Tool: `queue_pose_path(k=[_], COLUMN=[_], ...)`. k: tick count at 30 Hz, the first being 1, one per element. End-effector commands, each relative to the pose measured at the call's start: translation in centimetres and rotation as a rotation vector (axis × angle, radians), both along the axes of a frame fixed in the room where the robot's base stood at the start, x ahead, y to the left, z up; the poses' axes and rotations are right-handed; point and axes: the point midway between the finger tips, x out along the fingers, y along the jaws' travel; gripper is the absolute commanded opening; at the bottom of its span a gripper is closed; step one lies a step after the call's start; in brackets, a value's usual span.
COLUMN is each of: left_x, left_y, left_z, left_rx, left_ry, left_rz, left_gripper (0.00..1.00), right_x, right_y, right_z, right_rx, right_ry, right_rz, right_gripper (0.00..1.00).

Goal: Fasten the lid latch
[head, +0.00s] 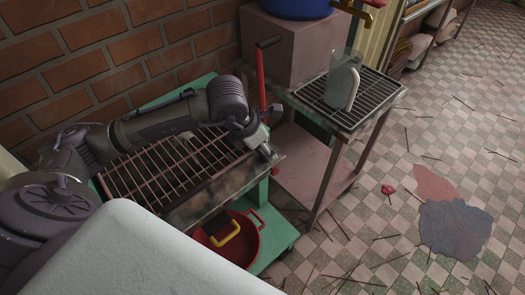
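No lid latch can be made out clearly. My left arm reaches in from the left over a green-framed stand (279,232) with a rusty grate (165,171). My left gripper (268,152) is small and dark at the grate's right end, close to the metal edge. Its fingers are too small and dark to tell open from shut, or whether it touches anything. My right gripper is not in view.
A red pot (247,243) with a yellow handle sits below the grate. Behind stands a pinkish block (285,50) under a blue basin (297,7). Sticks litter the tiled floor (405,165), open at right.

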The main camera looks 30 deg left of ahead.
Motion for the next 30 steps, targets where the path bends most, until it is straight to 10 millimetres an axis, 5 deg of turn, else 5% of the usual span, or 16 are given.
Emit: queue_pose_path(k=[24, 25, 30], left_x=[0.07, 0.07, 0.03], left_y=[0.02, 0.02, 0.01], left_z=[0.14, 0.14, 0.10], left_rx=[0.000, 0.000, 0.000], left_ry=[-0.003, -0.003, -0.002], left_rz=[0.124, 0.124, 0.123], left_gripper=[0.23, 0.61, 0.83], right_x=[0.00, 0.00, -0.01], right_y=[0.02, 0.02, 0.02], right_z=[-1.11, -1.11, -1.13], right_rx=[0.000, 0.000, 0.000], right_ry=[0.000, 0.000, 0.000], right_rz=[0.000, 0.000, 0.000], right_gripper=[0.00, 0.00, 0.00])
